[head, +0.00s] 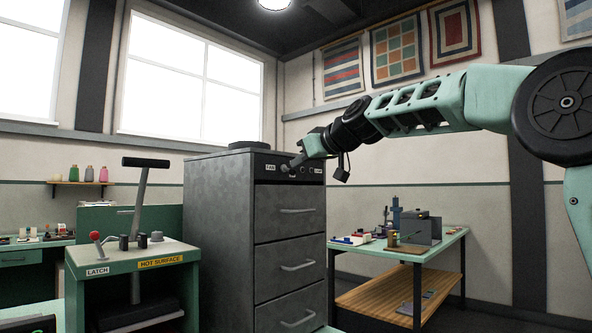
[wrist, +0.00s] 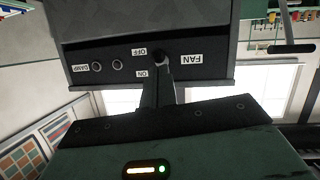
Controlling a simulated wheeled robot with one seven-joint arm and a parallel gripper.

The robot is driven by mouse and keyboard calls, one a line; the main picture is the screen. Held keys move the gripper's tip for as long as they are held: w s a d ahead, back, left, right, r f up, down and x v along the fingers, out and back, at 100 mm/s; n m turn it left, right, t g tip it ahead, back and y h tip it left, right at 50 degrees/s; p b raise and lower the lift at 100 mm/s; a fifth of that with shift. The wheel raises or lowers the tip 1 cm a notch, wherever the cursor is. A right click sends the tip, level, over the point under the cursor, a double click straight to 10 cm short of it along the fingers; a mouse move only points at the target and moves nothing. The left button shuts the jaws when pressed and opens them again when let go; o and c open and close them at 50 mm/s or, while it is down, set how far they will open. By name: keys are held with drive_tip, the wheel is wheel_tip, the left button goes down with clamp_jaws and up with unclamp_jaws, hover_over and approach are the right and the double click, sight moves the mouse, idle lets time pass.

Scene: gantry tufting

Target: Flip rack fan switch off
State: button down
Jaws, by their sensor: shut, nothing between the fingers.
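The rack (head: 220,225) is a tall dark grey drawer cabinet with a black control panel across its top front. In the wrist view the panel (wrist: 88,50) appears upside down, with a FAN label (wrist: 190,59), an OFF label (wrist: 140,51) and an ON label (wrist: 141,74). The dark fan switch (wrist: 157,55) sits beside these labels. My gripper (wrist: 163,68) is shut and empty, its tips right at the switch, overlapping it in view. I cannot tell contact or the lever's tilt. In the head view my gripper (head: 293,166) is at the panel front.
Two round knobs (wrist: 107,66) sit by the DAMP label (wrist: 82,69). A black disc (head: 249,145) lies on the cabinet top. A green press stand (head: 132,262) with levers and a HOT SURFACE label is at left. A workbench (head: 452,238) with tools stands at right.

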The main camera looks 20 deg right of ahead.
drive_tip(key=shift+r, duration=0.4)
drive_tip(key=shift+a+r+p, duration=0.1)
drive_tip(key=shift+r+p, duration=0.5)
drive_tip(key=shift+r, duration=0.1)
